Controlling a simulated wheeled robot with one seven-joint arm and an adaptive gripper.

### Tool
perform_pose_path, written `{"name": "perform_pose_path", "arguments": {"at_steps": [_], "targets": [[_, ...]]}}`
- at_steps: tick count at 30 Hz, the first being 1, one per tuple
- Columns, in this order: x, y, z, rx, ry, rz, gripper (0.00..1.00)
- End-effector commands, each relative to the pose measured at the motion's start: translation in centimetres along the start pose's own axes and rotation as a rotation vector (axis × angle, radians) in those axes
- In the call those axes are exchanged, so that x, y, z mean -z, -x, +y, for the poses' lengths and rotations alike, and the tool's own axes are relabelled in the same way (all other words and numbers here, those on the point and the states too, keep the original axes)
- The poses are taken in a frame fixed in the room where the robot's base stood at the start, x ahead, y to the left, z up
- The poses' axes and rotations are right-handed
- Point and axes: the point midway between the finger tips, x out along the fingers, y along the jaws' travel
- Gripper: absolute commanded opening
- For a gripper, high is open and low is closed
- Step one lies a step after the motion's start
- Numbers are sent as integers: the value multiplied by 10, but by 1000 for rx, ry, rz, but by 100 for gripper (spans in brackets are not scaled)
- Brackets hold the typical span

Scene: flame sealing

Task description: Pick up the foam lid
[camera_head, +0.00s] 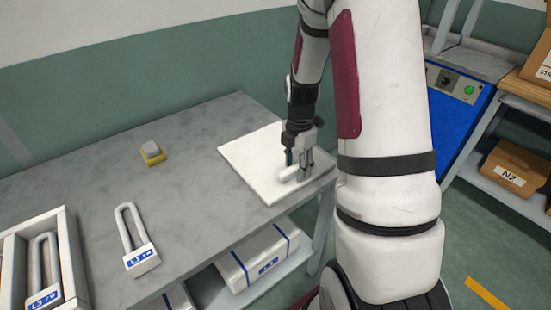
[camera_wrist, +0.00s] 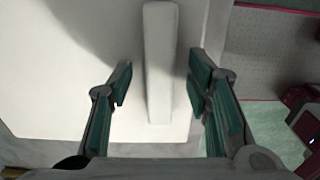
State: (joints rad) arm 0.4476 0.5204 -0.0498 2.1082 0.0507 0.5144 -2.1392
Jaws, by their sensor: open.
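The foam lid (camera_head: 252,153) is a flat white square slab lying on the right end of the grey table. A raised white bar (camera_head: 290,174) stands up from it like a handle. My gripper (camera_head: 299,160) is low over the lid at this bar, partly hiding it. In the wrist view, the bar (camera_wrist: 158,62) runs between the two open green-padded fingers, with a visible gap on each side. The slab (camera_wrist: 60,60) shows beneath, with its near and right edges in view.
A yellow-and-grey block (camera_head: 152,153) and a white U-shaped piece (camera_head: 134,243) lie on the table (camera_head: 190,175). A white tray (camera_head: 72,255) holding a similar piece is at left. A blue machine (camera_head: 459,105) and shelf boxes (camera_head: 515,168) are at right. The table's middle is clear.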

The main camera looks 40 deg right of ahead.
Motion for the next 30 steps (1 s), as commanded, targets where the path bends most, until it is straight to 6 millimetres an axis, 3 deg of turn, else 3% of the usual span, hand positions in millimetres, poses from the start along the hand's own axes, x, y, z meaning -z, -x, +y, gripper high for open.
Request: {"name": "perform_pose_path", "arguments": {"at_steps": [8, 15, 30], "targets": [[0, -4, 0, 0, 1, -1, 45], [0, -4, 0, 0, 1, 0, 0], [0, 5, 0, -3, 0, -1, 0]]}}
